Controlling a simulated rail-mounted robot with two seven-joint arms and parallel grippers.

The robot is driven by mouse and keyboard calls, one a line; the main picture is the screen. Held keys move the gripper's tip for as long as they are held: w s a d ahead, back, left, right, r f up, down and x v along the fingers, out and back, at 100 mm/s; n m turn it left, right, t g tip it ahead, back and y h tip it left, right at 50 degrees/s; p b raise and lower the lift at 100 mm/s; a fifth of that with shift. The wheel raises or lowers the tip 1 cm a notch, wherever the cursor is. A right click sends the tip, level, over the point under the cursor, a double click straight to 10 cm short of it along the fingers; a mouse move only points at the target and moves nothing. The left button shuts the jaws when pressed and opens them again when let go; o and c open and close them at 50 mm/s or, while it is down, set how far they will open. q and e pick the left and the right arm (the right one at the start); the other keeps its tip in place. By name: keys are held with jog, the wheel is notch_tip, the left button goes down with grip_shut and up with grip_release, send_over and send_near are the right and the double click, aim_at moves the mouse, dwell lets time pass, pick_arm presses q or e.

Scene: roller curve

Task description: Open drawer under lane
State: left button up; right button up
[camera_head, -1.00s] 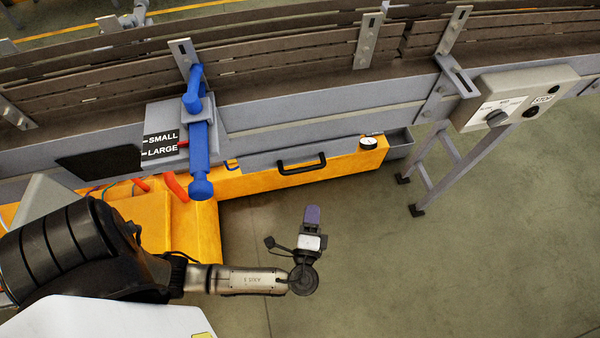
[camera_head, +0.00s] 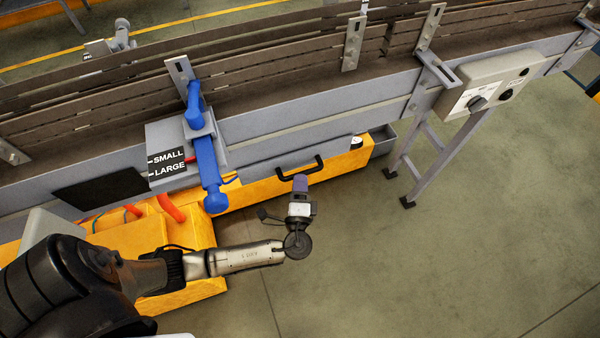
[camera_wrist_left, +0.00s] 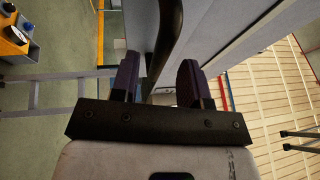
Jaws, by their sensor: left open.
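The drawer under the lane has a grey front (camera_head: 262,170) with a black bar handle (camera_head: 301,169). It sits under the roller lane, above an orange base. My left gripper (camera_head: 300,180) is just in front of the handle, pointing at it. In the left wrist view its two purple fingers (camera_wrist_left: 158,78) stand apart, and the dark handle (camera_wrist_left: 170,30) runs up from between them. The fingers are not closed on it; whether they touch it I cannot tell. My right gripper is in neither view now.
A blue lever (camera_head: 208,165) by the SMALL/LARGE plate (camera_head: 167,163) hangs left of the drawer. A control box (camera_head: 490,88) and grey support legs (camera_head: 440,155) stand to the right. The orange base (camera_head: 240,195) lies below; the floor at right is clear.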

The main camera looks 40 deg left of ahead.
pick_arm(q)
jog(key=shift+x, duration=1.55)
jog(key=shift+s, duration=0.1)
grip_shut()
